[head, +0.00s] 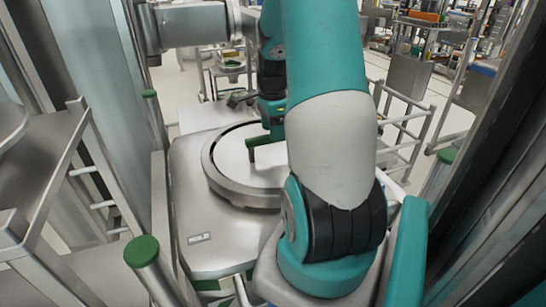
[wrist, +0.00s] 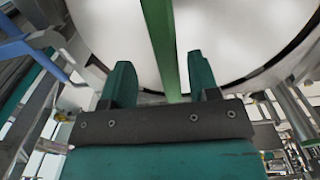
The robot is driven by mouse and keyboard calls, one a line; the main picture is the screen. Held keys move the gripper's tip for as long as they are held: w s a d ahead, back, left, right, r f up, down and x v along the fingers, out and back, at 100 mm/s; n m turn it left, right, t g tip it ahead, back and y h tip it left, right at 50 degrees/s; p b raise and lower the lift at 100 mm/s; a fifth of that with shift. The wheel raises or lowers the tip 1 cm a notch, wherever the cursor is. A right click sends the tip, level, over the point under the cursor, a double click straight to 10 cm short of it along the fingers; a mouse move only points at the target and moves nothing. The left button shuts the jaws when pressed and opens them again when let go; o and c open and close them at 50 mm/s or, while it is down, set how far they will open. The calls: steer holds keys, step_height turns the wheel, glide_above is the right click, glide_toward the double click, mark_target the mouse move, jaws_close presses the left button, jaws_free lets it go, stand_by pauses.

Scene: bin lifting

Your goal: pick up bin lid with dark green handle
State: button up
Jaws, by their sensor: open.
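The round silver bin lid (head: 228,172) lies on top of the metal bin in the head view. Its dark green handle (head: 262,142) stands up near the lid's far side, partly hidden by my arm. My gripper (head: 273,103) is at the handle from the far side. In the wrist view my gripper (wrist: 162,82) is open, with one teal finger on each side of the green handle (wrist: 161,40). Gaps show between the handle and both fingers. The pale lid (wrist: 225,40) fills the upper part of that view.
The grey bin body (head: 205,255) stands between metal rails and posts with green caps (head: 141,251). A metal rack (head: 75,150) is close on the left. A rail frame (head: 400,120) stands on the right. Open floor shows at the back.

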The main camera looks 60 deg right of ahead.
mark_target(269, 147)
steer(key=f+p, duration=0.1)
steer(key=f, duration=0.1)
steer(key=f+p, duration=0.1)
steer(key=f, duration=0.1)
steer(key=shift+w+d, duration=0.1)
steer(key=shift+d, duration=0.3)
steer(key=shift+f, duration=0.65)
steer(key=shift+f, duration=0.2)
jaws_close()
steer(key=shift+r, duration=0.1)
stand_by(0.9)
